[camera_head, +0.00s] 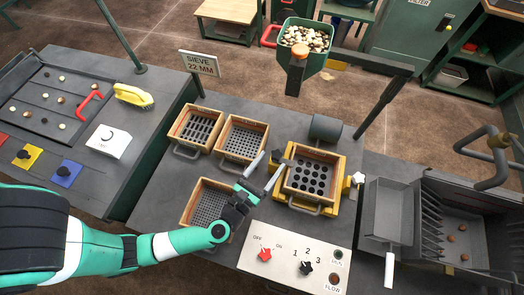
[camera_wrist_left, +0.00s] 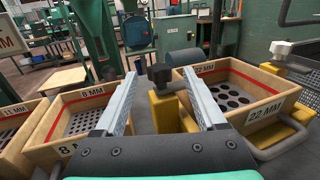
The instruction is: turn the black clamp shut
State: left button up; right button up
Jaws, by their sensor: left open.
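The black clamp (camera_head: 277,157) is a dark knob on a yellow post at the left side of the yellow sieve holder (camera_head: 333,213). In the left wrist view the black clamp (camera_wrist_left: 160,75) appears between my fingertips. My left gripper (camera_head: 266,168) is open and empty, its two grey fingers pointing at the clamp. Whether a finger touches the clamp cannot be told. The 22 MM sieve (camera_head: 313,174), a wooden tray with large round holes, sits in the holder. A pale clamp (camera_head: 358,179) stands on its right side. My right gripper is not in view.
Several other wooden sieves stand left, including one (camera_head: 242,138) beside my gripper and one (camera_head: 207,200) under it. A control panel (camera_head: 295,262) with red and black knobs lies in front. A green hopper (camera_head: 305,52) hangs behind. A grey metal tray (camera_head: 388,212) stands right.

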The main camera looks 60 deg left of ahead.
pick_arm(q)
jog(key=v, duration=0.4)
jog(key=shift+s+d, duration=0.1)
jog(key=shift+s, duration=0.15)
